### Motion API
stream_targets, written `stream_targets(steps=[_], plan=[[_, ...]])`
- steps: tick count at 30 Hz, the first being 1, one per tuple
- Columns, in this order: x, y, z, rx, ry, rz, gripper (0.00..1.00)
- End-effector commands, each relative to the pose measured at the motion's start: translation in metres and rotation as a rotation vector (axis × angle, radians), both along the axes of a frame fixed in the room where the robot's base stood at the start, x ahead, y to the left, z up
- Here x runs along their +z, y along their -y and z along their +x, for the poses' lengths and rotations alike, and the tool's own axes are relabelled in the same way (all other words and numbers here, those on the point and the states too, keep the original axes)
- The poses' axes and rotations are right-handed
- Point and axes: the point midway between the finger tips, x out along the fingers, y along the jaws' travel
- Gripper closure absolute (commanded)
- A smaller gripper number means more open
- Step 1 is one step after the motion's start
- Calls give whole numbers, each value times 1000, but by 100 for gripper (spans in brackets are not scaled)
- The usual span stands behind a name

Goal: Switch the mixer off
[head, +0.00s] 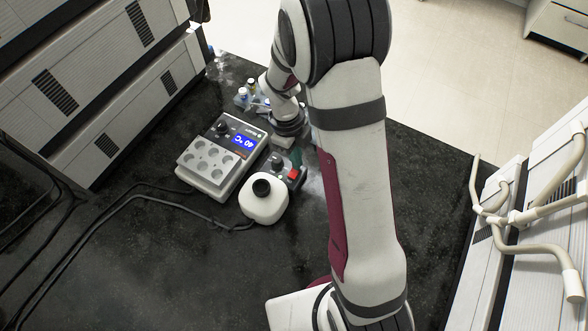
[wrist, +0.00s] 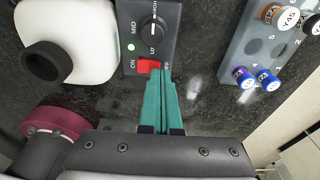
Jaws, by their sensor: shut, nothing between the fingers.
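The mixer (head: 266,208) is a rounded white body with a black cup on top, standing near the middle of the dark bench. The mixer also shows at the top left in the wrist view (wrist: 90,22). Beside it is its dark control box (wrist: 172,20) with a black knob, a red rocker switch (wrist: 149,66) and a green light that looks lit. In the head view the red switch (head: 293,174) shows on the box. My gripper (wrist: 163,74) has teal fingers, closed together and empty, with the tips at the right end of the red switch. Whether they touch it is unclear.
A heating block (head: 221,157) with a blue "40 °C" display stands left of the control box. A grey vial rack (wrist: 240,50) with capped vials is right of the control box in the wrist view. Black cables cross the bench at left. The front bench is mostly clear.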

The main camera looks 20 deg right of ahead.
Motion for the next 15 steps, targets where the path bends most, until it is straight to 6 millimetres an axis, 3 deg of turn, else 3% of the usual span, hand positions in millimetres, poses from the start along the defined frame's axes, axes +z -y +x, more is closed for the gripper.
stream_targets(steps=[9, 15], plan=[[-3, 0, 0, -1, -1, 1, 100], [16, 0, 1, 0, 1, 0, 100]])
